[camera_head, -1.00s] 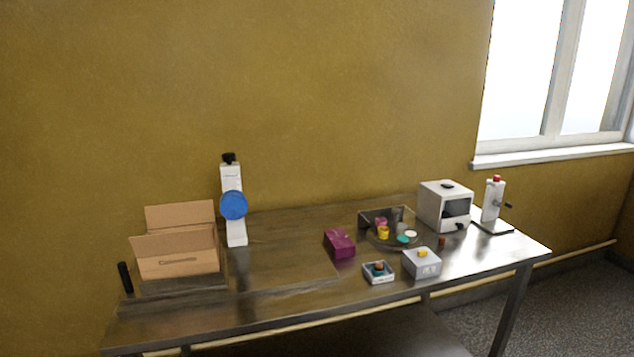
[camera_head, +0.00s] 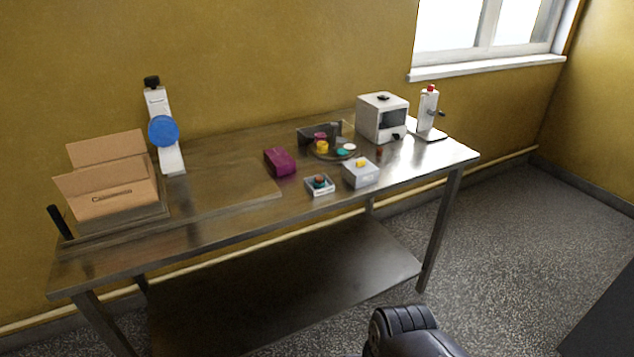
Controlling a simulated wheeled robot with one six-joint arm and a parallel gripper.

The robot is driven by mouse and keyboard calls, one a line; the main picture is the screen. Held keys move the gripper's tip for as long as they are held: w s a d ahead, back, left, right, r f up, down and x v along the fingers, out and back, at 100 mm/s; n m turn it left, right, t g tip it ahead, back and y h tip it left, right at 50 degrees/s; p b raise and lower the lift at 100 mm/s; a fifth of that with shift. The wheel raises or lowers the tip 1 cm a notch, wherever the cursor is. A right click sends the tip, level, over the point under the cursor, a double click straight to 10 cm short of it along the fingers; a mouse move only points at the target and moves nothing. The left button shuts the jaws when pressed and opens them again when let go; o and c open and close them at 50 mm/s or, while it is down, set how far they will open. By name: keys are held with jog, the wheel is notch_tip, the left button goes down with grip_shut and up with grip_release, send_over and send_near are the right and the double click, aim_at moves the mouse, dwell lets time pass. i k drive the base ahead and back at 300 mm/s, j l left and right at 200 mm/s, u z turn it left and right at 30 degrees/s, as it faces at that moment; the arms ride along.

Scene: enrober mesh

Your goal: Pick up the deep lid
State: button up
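A purple box-like piece (camera_head: 280,161) lies on the middle of the metal table. I cannot tell whether it is the deep lid; no other thing in view is clearly a lid. A dark rounded part of my own arm shows at the bottom edge, in front of the table and well apart from it. My gripper's fingers are not in view. Nothing on the table is being touched.
The metal table (camera_head: 215,218) also holds an open cardboard box (camera_head: 107,196), a white stand with a blue disc (camera_head: 164,131), a small white tray (camera_head: 320,186), a grey box (camera_head: 361,173), a round tray of small items, a white machine (camera_head: 370,105) and a cranked device (camera_head: 428,112).

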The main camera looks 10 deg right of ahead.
aim_at(359, 172)
jog(key=i+l+z, duration=0.2)
jog(key=z, duration=0.15)
jog(key=i+l+z, duration=0.1)
jog(key=i+z, duration=0.65)
